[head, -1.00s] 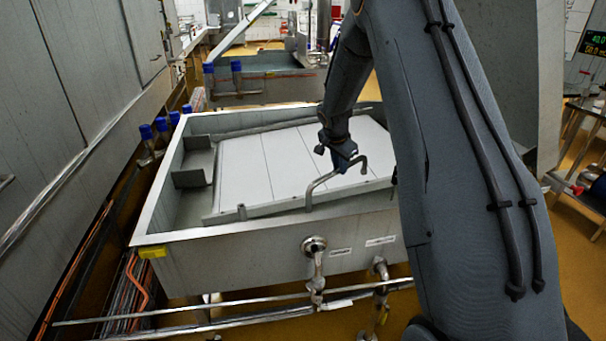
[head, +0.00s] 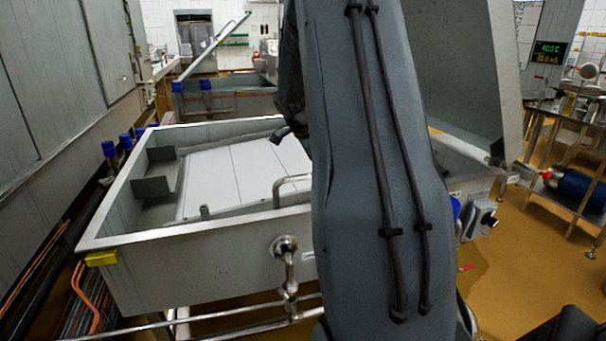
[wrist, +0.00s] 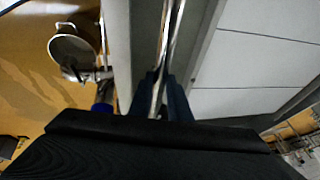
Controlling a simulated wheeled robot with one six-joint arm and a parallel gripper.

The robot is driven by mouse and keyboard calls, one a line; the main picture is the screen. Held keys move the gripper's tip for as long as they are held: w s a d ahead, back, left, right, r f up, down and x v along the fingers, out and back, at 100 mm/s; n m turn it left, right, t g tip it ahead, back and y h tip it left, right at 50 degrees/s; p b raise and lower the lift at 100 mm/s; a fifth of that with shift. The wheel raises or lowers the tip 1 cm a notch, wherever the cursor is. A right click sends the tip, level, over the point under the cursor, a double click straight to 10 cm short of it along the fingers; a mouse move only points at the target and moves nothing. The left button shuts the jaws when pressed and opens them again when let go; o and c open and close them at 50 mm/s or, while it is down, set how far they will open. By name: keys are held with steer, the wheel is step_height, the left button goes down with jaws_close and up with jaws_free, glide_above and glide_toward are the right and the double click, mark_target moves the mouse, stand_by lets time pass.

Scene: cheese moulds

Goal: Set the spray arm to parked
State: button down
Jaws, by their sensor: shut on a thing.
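The spray arm (head: 291,181), a bent shiny metal tube, rises from the front rim of a rectangular steel vat (head: 200,270). In the head view its right part is hidden behind my arm. In the wrist view my gripper (wrist: 168,80) is shut on a shiny metal tube, which appears to be the spray arm (wrist: 165,45). The tube runs between the dark fingers, roughly along the vat's rim (wrist: 196,45). My gripper's fingertips are hidden in the head view.
Pale panels (head: 240,165) cover much of the vat's inside. A valve pipe (head: 286,262) sticks out of its front wall. A large steel panel (head: 460,70) stands at the right. A trolley (head: 560,140) stands further right, with open yellow floor (head: 515,250) before it.

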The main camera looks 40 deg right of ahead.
steer(key=shift+s+a+f, duration=0.1)
steer(key=shift+s, duration=0.05)
stand_by(0.3)
steer(key=c, duration=1.6)
jaws_free()
steer(key=shift+s, duration=0.1)
steer(key=shift+c, duration=0.2)
steer(key=shift+a+r, duration=0.2)
steer(key=shift+r, duration=0.35)
steer(key=v, duration=0.6)
steer(key=shift+a+r+b, duration=0.2)
steer(key=shift+r+b, duration=0.15)
